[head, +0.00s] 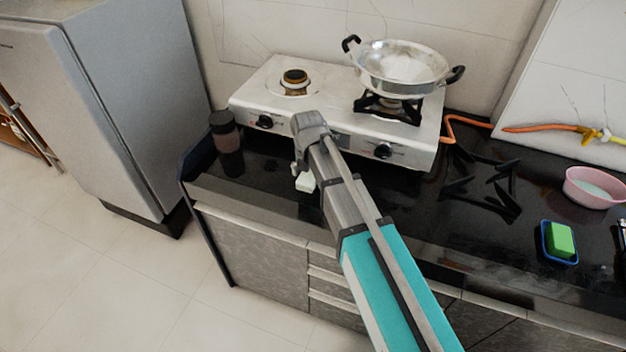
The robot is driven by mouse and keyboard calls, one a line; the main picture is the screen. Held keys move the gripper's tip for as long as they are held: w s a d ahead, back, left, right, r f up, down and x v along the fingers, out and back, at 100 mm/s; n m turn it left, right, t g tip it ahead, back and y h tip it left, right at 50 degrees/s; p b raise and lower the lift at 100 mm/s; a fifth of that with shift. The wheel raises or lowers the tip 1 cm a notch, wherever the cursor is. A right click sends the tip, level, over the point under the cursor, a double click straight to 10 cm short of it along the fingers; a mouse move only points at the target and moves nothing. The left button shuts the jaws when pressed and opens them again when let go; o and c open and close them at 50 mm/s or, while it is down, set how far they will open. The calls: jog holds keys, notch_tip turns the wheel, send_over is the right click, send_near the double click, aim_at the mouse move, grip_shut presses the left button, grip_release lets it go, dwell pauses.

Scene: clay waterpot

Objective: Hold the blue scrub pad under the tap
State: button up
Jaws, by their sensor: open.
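I see no blue scrub pad that I can make out for certain. A small blue tray (547,256) lies on the black counter at the right, with a green sponge (561,238) in it. No tap is in view. My arm reaches up from the bottom of the picture to the counter's front edge, below the stove. My gripper (299,168) is at its far end, small and partly hidden by my own arm. It is open, well to the left of the blue tray. A small white item (305,183) shows just below it; I cannot tell what it is.
A two-burner stove (270,105) stands on the black counter, with a metal wok (402,68) on its right burner. A dark jar (224,130) stands left, near a grey fridge (135,90). A black burner stand (485,190) and a pink bowl (594,187) are right.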

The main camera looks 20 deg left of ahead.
aim_at(308, 175)
jog(key=c, duration=0.8)
jog(key=shift+r, duration=0.15)
notch_tip(308, 175, up, 3)
jog(key=p, duration=0.3)
jog(key=s+d+r+p, duration=0.8)
jog(key=d+r+p, duration=0.1)
jog(key=d+p, duration=0.1)
jog(key=shift+s+d+r, duration=0.25)
jog(key=shift+d+r, duration=0.1)
jog(key=shift+d, duration=0.25)
